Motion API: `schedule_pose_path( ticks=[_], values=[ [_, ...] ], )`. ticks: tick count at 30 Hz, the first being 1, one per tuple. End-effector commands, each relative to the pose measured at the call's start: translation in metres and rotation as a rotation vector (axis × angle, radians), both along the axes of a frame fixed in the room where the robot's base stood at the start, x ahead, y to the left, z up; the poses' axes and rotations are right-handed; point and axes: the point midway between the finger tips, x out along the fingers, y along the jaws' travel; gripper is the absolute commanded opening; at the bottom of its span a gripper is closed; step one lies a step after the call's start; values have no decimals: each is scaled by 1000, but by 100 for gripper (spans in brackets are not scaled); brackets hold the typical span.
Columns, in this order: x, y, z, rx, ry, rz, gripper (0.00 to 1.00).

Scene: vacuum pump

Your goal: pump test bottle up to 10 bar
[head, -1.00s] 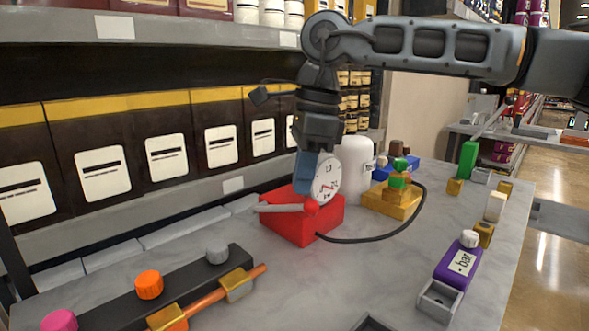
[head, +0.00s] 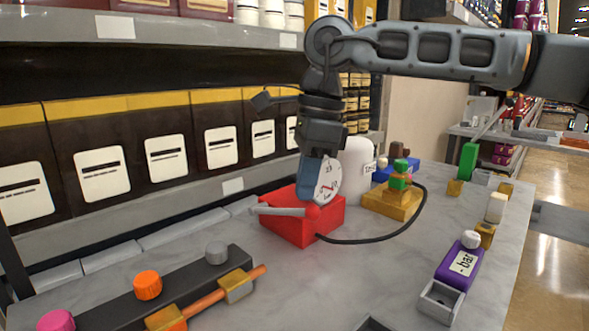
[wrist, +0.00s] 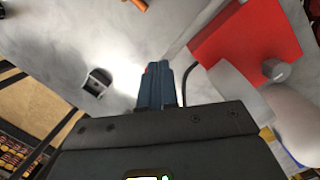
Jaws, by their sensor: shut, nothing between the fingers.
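A black hose runs from the pump to a yellow block (head: 388,203). A white test bottle (head: 356,165) stands behind, beside the dial. The blue fingers also show in the wrist view (wrist: 155,82), close together.
A dark rack (head: 190,285) with orange, grey and pink knobs lies at the front left. The table's centre is clear.

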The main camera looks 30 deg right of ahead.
Motion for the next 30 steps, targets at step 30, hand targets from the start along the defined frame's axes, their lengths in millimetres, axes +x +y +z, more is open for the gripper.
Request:
schedule_pose_path(
  ticks=[30],
  values=[
    [-7, -3, -9, 0, 0, 0, 0]
  ],
)
